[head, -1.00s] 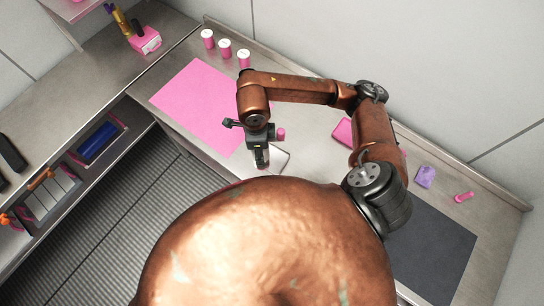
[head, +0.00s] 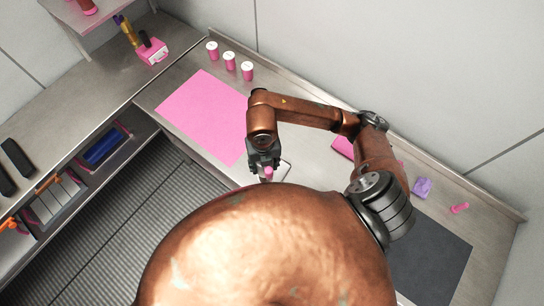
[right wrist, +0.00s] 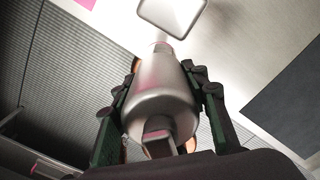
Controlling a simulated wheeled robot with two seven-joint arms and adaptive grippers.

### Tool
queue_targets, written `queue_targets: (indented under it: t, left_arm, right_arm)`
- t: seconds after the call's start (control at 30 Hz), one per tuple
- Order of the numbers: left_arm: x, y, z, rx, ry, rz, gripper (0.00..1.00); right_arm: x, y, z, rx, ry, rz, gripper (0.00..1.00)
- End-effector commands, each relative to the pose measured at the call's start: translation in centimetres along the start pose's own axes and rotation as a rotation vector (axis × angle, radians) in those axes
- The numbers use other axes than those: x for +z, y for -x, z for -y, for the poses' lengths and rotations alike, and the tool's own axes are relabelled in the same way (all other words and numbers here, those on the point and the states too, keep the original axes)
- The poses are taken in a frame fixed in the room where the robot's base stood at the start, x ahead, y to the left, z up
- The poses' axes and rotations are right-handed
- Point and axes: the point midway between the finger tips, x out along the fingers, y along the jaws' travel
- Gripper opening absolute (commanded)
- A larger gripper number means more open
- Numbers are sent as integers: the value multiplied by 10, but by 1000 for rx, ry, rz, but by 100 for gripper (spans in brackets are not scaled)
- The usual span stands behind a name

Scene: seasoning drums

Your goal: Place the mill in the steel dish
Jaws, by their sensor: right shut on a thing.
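The mill (right wrist: 160,95) is a grey metallic body with a narrower far end, held between the two dark fingers of my right gripper (right wrist: 163,108) in the right wrist view. In the head view my right gripper (head: 264,165) points down near the counter's front edge, and it mostly hides the mill. A small pink piece (head: 268,172) shows at the gripper. The steel dish (head: 284,171), pale and rounded-square, lies partly hidden just right of the gripper. In the right wrist view the dish (right wrist: 173,14) is just beyond the mill's far end; I cannot tell whether they touch. My left gripper is out of view.
A pink mat (head: 204,112) lies left of the gripper, with several white-lidded pink drums (head: 230,61) behind it. A dark mat (head: 430,255), a purple item (head: 422,187) and a small pink item (head: 459,208) are at the right. The back wall bounds the counter.

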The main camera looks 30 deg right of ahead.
Motion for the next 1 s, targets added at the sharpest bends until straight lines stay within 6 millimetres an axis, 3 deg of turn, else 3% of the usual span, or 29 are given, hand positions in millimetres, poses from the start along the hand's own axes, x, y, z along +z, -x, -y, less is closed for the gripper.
queue_targets:
  t: [0.23, 0.4, 0.77, 1.0]
  left_arm:
    - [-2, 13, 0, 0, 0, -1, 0]
    - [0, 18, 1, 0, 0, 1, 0]
    - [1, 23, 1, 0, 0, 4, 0]
    - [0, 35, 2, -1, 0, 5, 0]
  right_arm:
    - [54, -24, 27, -4, -6, -1, 5]
    - [75, -55, 35, -2, -2, -2, 5]
    - [98, -85, 45, -1, 0, -1, 5]
    - [97, -112, 44, 1, 2, 1, 5]
